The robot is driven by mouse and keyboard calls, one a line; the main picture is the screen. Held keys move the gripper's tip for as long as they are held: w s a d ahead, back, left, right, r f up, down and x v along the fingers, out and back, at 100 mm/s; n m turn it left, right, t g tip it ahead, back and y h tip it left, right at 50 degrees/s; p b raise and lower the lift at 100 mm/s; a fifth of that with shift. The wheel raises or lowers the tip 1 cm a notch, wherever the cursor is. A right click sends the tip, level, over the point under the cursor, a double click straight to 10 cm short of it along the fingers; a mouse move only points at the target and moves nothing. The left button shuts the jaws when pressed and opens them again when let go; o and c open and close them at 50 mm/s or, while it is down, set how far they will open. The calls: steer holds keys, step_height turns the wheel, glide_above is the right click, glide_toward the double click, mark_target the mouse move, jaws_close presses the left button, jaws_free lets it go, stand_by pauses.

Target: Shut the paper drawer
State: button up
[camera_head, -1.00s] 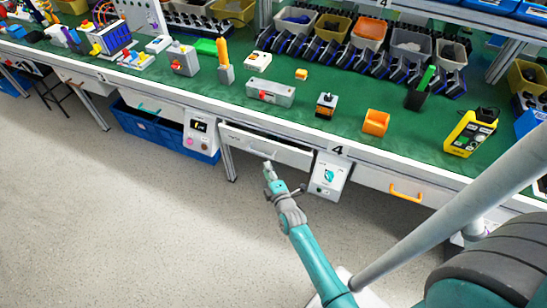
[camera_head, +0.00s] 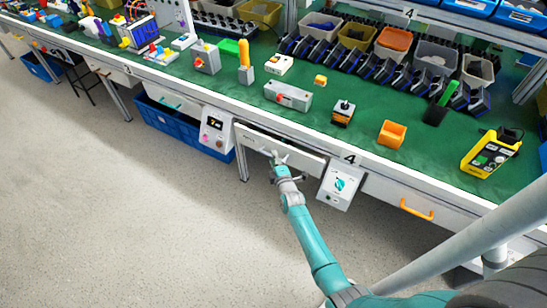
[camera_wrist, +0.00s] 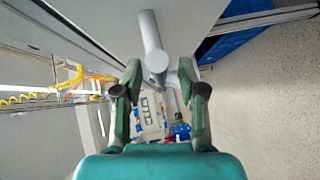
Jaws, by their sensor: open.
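The paper drawer (camera_head: 306,163) is the white drawer under the green workbench; a dark gap above its front shows it pulled out a little. My gripper (camera_head: 276,158) is at the drawer's front, close to its handle. In the wrist view the grey handle (camera_wrist: 150,38) sticks out from the pale drawer front (camera_wrist: 190,22). Its rounded end lies between the spread fingers of my gripper (camera_wrist: 158,75), with gaps at the sides. The fingers are open and hold nothing. Whether they touch the drawer front I cannot tell.
A white switch box (camera_head: 341,184) hangs just right of the drawer. A second drawer with an orange handle (camera_head: 416,210) is further right. A blue crate (camera_head: 185,122) stands under the bench at left. The grey floor (camera_head: 130,220) in front is clear.

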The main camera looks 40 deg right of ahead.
steer(key=shift+w+d+f, duration=0.1)
steer(key=shift+w+d, duration=0.1)
steer(key=shift+w, duration=0.35)
jaws_close()
